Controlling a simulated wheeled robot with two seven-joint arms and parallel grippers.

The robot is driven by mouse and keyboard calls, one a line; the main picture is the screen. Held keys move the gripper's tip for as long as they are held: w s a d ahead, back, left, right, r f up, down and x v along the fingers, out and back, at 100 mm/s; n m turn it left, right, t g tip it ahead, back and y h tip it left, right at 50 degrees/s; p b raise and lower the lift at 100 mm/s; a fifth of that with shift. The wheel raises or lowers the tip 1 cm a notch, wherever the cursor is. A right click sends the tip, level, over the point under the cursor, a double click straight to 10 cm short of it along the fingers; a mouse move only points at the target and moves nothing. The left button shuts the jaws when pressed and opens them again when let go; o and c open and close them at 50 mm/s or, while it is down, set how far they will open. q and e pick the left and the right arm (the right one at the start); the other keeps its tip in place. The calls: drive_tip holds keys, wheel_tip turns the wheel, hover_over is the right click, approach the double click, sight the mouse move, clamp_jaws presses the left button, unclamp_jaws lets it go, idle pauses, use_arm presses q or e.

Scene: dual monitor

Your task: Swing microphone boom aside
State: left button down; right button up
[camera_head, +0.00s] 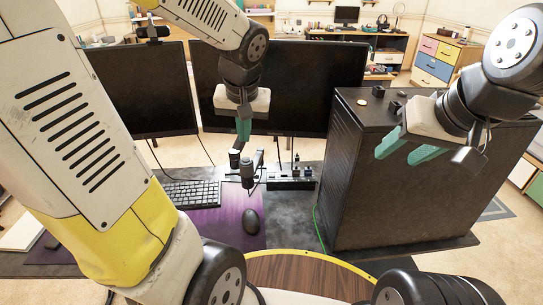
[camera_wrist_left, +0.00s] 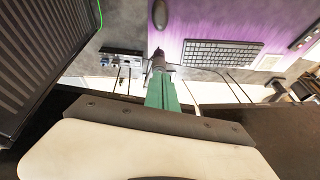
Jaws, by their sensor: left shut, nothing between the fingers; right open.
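The microphone boom (camera_head: 247,170) is a small dark jointed arm with a thick dark head, standing over the desk in front of the monitors. My left gripper (camera_head: 243,132) points down just above it, with its green fingers shut and empty. In the left wrist view the dark microphone head (camera_wrist_left: 158,60) shows right at the tips of the shut fingers (camera_wrist_left: 161,85); I cannot tell whether they touch. The lower part of the boom is hard to make out. My right gripper (camera_head: 405,152) is open and empty, in front of the black computer case at the right.
Two dark monitors (camera_head: 145,90) (camera_head: 310,85) stand behind. A keyboard (camera_head: 193,194) and a mouse (camera_head: 250,221) on a purple mat (camera_head: 222,232) lie in front. The large black case (camera_head: 395,205) blocks the right side. A small black device (camera_head: 290,178) sits beside the boom.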

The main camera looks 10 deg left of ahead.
use_arm(q)
drive_tip(key=w+d+f+y, duration=0.2)
drive_tip(key=w+f, duration=0.7)
drive_tip(key=f, duration=0.1)
drive_tip(key=w+d+f+y, duration=0.2)
drive_tip(key=w+f, duration=0.6)
drive_tip(key=f, duration=0.1)
drive_tip(key=x, duration=1)
drive_tip(key=shift+w+a+t, duration=0.2)
drive_tip(key=shift+w+t, duration=0.1)
